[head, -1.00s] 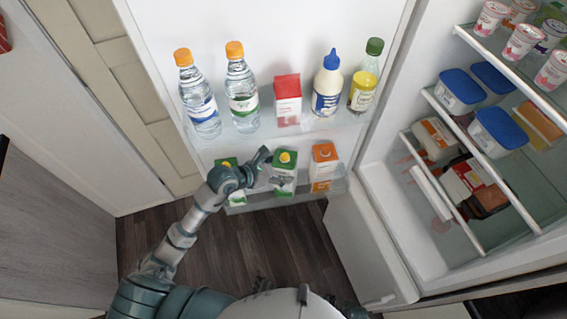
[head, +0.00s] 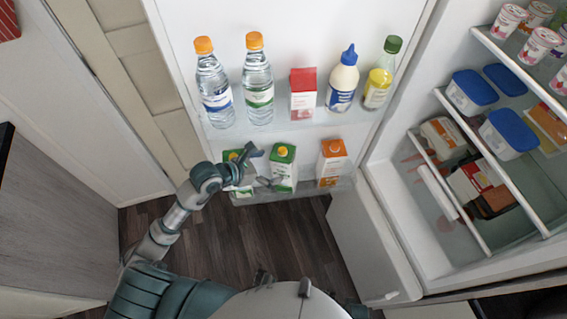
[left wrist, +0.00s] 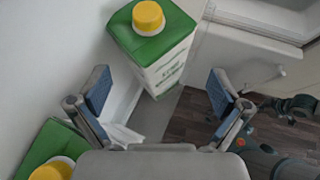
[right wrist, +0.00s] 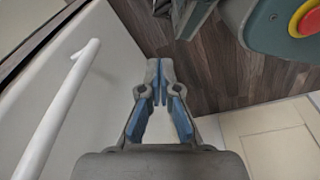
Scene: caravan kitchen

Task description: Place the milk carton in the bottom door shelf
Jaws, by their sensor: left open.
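The milk carton, white with green top and yellow cap (head: 284,170), stands upright in the middle of the bottom door shelf (head: 300,192). In the left wrist view the carton (left wrist: 160,52) stands ahead of the fingertips. My left gripper (head: 258,167) comes in from the left, open and empty, close beside the carton. Its spread fingers (left wrist: 158,86) also show in the left wrist view; contact with the carton cannot be told. A second green carton (head: 236,172) stands at the shelf's left end, partly hidden by the gripper. My right gripper (right wrist: 160,82) is shut and empty.
An orange-and-white carton (head: 332,163) stands to the right on the same shelf. The door shelf above holds two water bottles (head: 258,85), a red carton (head: 303,95) and sauce bottles (head: 343,85). The open fridge with tubs (head: 508,133) is at right. The floor below is clear.

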